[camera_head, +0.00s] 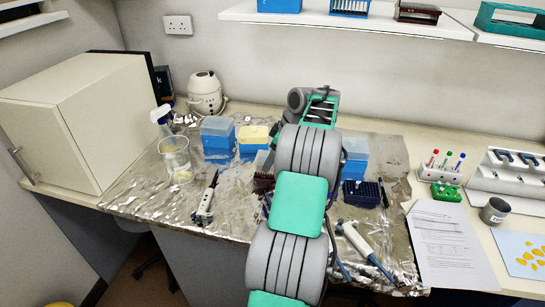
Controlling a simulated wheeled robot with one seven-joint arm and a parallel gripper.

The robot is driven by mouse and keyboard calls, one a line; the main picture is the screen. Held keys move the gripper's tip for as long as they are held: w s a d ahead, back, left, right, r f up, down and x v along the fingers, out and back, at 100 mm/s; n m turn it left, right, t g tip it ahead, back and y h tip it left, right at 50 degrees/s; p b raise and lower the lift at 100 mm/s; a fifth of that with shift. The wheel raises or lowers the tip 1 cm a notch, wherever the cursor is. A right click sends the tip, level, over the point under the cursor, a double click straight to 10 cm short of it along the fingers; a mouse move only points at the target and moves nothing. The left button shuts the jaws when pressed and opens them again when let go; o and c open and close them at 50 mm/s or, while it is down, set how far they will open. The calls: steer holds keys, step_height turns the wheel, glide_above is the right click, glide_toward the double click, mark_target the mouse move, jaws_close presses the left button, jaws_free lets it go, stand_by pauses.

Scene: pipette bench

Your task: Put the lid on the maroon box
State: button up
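The maroon box (263,183) stands on the foil-covered middle of the bench, left of my arm. My arm hides its right part. A pale, see-through piece (262,161) shows just behind or above it, partly covered by my arm; I cannot tell whether it is the lid or whether it touches the box. My arm rises from the bottom centre and reaches over the bench toward the back. Its fingertips are hidden behind my arm links, so I cannot see what they hold.
Blue tip boxes (218,139), a yellow-topped box (253,142) and a clear beaker (176,158) stand left. Pipettes (207,200) lie on the foil (140,195). Right of my arm are another blue box (355,158) and a dark blue rack (362,192). A shelf (350,22) overhangs the back.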

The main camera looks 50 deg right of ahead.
steer(key=shift+f+b, duration=0.6)
steer(key=shift+f, duration=0.15)
steer(key=shift+f, duration=0.1)
steer(key=shift+f+b, duration=0.3)
steer(key=shift+f, duration=0.1)
stand_by(0.4)
steer(key=o, duration=1.3)
steer(key=p+v, duration=0.2)
steer(key=v, duration=0.5)
steer(key=shift+s+d+r, duration=0.1)
steer(key=shift+s+r, duration=0.1)
steer(key=shift+r, duration=0.15)
